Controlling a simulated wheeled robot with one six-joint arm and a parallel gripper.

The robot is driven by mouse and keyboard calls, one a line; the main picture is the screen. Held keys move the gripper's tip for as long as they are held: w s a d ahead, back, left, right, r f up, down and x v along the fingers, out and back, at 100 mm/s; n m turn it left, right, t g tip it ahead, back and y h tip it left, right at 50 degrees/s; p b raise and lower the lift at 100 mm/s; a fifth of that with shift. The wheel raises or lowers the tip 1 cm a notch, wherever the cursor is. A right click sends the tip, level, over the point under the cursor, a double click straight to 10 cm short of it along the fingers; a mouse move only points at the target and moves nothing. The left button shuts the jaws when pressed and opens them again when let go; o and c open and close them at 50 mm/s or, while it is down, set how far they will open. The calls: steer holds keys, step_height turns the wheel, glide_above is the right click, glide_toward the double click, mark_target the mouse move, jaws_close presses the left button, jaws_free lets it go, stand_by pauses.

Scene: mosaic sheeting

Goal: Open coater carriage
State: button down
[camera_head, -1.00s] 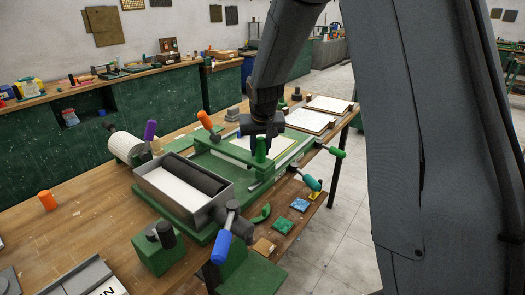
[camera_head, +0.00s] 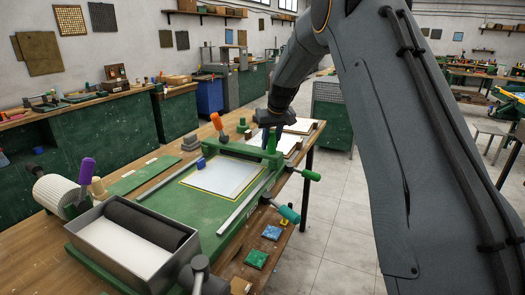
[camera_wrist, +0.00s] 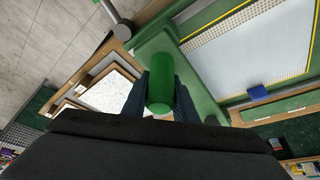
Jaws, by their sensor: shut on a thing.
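The coater is a green machine with a flat bed (camera_head: 192,205). Its green carriage bar (camera_head: 235,152) lies across the far end of the bed. A white sheet with a yellow border (camera_head: 222,177) lies uncovered on the bed; it also shows in the wrist view (camera_wrist: 255,45). My gripper (camera_head: 270,138) is at the right end of the carriage. In the wrist view it is shut on the upright green carriage handle (camera_wrist: 160,93), which sits between the dark fingers.
A grey trough with a dark roller (camera_head: 150,222) stands at the near end. An orange handle (camera_head: 217,122) leans up beyond the bar. Teal (camera_head: 288,213) and green (camera_head: 311,175) side handles stick out right. White panels (camera_head: 290,143) lie behind my gripper. Floor on the right is clear.

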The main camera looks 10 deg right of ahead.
steer(key=shift+w+d, duration=0.65)
steer(key=shift+w, duration=0.1)
steer(key=shift+w+d+r, duration=0.1)
steer(key=shift+w, duration=0.05)
steer(key=c, duration=1.8)
jaws_free()
steer(key=o, duration=0.4)
steer(key=shift+w+d, duration=0.15)
steer(key=shift+c, duration=0.2)
steer(key=shift+a, duration=0.25)
steer(key=b+v, duration=0.2)
steer(key=v, duration=0.5)
steer(key=shift+s+r, duration=0.25)
steer(key=shift+r, duration=0.05)
